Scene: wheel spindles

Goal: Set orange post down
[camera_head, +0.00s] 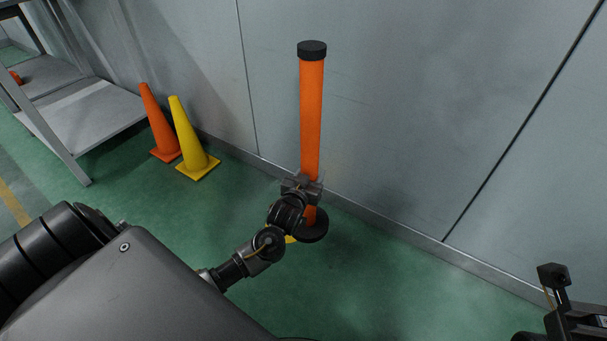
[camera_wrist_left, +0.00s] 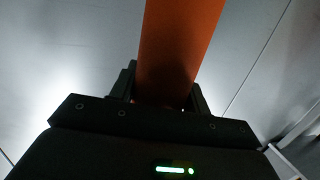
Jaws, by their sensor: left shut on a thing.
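The orange post (camera_head: 312,120) has a black cap and a round black base (camera_head: 316,231). It stands upright close to the grey wall. My left gripper (camera_head: 303,187) is shut around the lower part of the post. In the left wrist view, the orange shaft (camera_wrist_left: 178,45) sits between the fingers of the left gripper (camera_wrist_left: 165,92). A small yellow patch (camera_head: 290,239) shows beside the base, mostly hidden. I cannot tell whether the base touches the floor. Part of my right gripper (camera_head: 555,282) shows at the lower right, with its fingers unclear.
An orange cone (camera_head: 157,125) and a yellow cone (camera_head: 187,140) stand on the green floor left of the post. A grey metal shelf (camera_head: 85,115) stands at the upper left. The wall (camera_head: 420,110) runs behind the post. The floor right of the base is clear.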

